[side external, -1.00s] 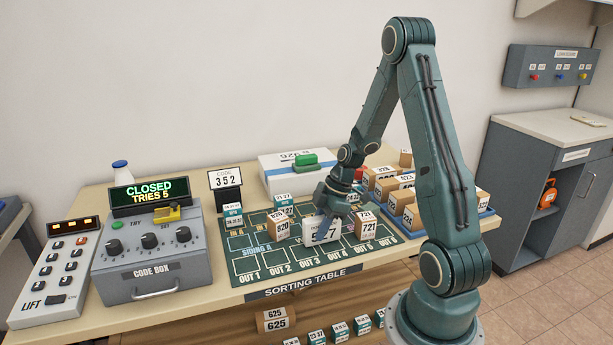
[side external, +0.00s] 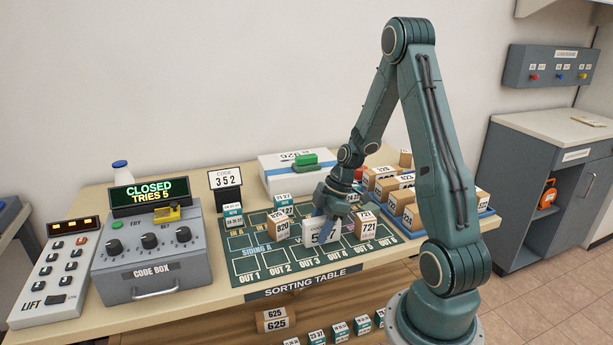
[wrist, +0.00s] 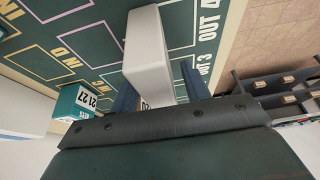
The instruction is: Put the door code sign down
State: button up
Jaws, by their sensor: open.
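The white door code sign (side external: 309,234) stands upright on the green sorting mat, in the middle near the OUT slots. My gripper (side external: 331,222) is open around the sign, coming down from above. In the wrist view the sign (wrist: 147,50) lies between my two blue fingers (wrist: 160,90), which stand one on each side of it.
Small brown parcels stand close by on both sides, 820 (side external: 278,229) and 721 (side external: 366,228). A white box (side external: 275,180) is at the back. The OUT 1 and OUT 2 slots are clear.

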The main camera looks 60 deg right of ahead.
jog(key=v, duration=1.2)
dwell(0.5)
jog(key=shift+w+a+r, duration=0.15)
jog(key=shift+a+r, duration=0.2)
jog(key=shift+a, duration=0.1)
jog(key=a+r+m+h, duration=0.25)
jog(key=a+r, duration=0.45)
jog(key=a, duration=0.5)
jog(key=s+a+r+m+t, duration=0.2)
jog(key=s+a+r+m, duration=0.3)
jog(key=s+a, duration=0.4)
jog(key=shift+s+a+m+h, duration=0.35)
jog(key=shift+a+m, duration=0.2)
jog(key=shift+m, duration=0.2)
